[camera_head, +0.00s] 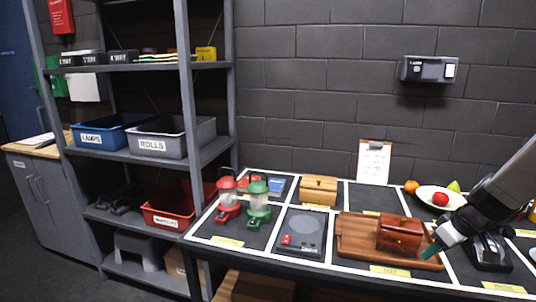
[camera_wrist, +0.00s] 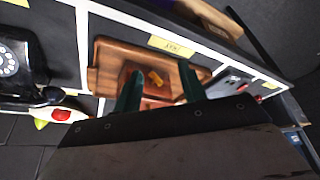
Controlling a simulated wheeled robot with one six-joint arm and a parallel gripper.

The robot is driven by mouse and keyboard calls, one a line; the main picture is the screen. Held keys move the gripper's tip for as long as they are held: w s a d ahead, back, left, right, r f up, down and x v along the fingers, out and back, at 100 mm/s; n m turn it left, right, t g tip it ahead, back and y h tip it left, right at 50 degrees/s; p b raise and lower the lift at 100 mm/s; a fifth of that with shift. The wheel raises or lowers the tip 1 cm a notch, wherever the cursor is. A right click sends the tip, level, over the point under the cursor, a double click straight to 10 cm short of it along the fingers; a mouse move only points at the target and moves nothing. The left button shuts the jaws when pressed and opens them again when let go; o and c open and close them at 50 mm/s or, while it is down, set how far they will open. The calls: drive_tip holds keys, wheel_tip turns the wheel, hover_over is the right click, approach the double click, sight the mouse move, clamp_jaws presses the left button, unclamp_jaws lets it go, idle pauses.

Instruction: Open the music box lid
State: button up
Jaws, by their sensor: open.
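A small reddish-brown wooden box (camera_head: 400,234), which looks like the music box, stands on a brown wooden tray (camera_head: 358,238) on the table. Its lid appears shut. In the wrist view the box (camera_wrist: 148,92) lies beyond and between my fingers, with a small orange-yellow piece on it, and the tray (camera_wrist: 105,62) is around it. My gripper (camera_head: 434,246) is just right of the box in the head view. Its green fingers (camera_wrist: 160,76) are apart with nothing held. Whether a finger touches the box is unclear.
A lighter wooden chest (camera_head: 319,190) stands at the back. Red (camera_head: 228,201) and green (camera_head: 258,206) lanterns and a dark button panel (camera_head: 301,232) are left of the tray. A black telephone (camera_head: 490,252) and a fruit plate (camera_head: 436,198) are near my arm on the right.

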drive_tip(key=s+a+r+m+g, duration=0.1)
drive_tip(key=s+a+r, duration=0.3)
drive_tip(key=s, duration=0.5)
drive_tip(key=s+a+r+m+g+h, duration=0.1)
drive_tip(key=s+a+r+m, duration=0.1)
drive_tip(key=s+a+r, duration=0.3)
drive_tip(key=s+a+r+m, duration=0.1)
drive_tip(key=s+a+r, duration=0.4)
drive_tip(key=s, duration=0.8)
drive_tip(key=a, duration=0.3)
drive_tip(key=shift+r+m+g+h, duration=0.2)
drive_tip(key=shift+m+g+h, duration=0.1)
drive_tip(key=shift+g+h, duration=0.1)
